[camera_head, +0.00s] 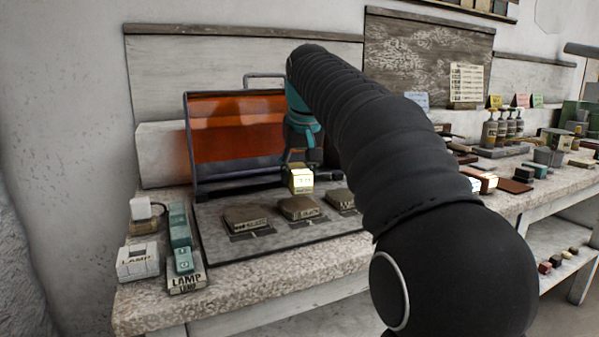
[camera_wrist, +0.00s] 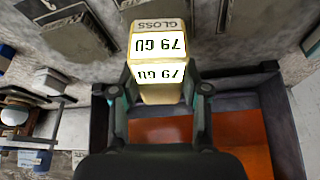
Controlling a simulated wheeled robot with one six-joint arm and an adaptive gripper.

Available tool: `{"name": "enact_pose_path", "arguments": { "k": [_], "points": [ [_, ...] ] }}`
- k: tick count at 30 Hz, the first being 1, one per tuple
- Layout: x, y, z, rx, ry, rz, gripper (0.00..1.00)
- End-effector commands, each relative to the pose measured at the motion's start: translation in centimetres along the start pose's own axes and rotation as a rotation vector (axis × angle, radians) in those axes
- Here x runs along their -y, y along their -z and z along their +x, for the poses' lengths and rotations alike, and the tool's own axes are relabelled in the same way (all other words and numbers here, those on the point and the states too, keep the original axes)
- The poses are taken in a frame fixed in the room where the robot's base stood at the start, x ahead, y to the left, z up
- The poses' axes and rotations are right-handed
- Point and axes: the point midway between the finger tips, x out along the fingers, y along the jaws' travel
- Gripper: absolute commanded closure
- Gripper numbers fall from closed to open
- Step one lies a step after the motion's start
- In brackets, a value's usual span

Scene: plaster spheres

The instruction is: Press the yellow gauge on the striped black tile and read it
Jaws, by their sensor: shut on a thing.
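My gripper (camera_head: 299,160) is shut on the yellow gauge (camera_head: 300,181), which hangs between the fingers behind and above the middle tile. In the wrist view the gripper (camera_wrist: 160,92) grips the gauge (camera_wrist: 158,60) on both sides; its lit display reads 79 GU, upside down, and its end is marked GLOSS. Three brownish plaques show on a grey board: a left one (camera_head: 247,218), a middle one (camera_head: 299,207) and a right one (camera_head: 342,199), partly hidden by my arm. I cannot make out a striped black tile. The gauge appears apart from the plaques.
An orange-fronted dark box (camera_head: 237,130) stands open behind the board. Bottles (camera_head: 490,132) and small blocks stand on the right, beyond my arm.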

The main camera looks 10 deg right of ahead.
Motion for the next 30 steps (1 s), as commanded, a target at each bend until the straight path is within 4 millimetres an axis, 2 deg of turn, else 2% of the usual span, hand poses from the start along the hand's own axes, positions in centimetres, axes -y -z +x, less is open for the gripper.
{"name": "enact_pose_path", "arguments": {
  "k": [3, 15, 30],
  "points": [
    [0.0, 0.5, -1.1, -0.001, 0.0, 0.0, 0.82],
    [0.0, 1.4, -3.2, -0.002, 0.0, 0.0, 0.82],
    [0.0, 1.4, -3.5, -0.001, 0.0, 0.0, 0.82]
  ]
}}
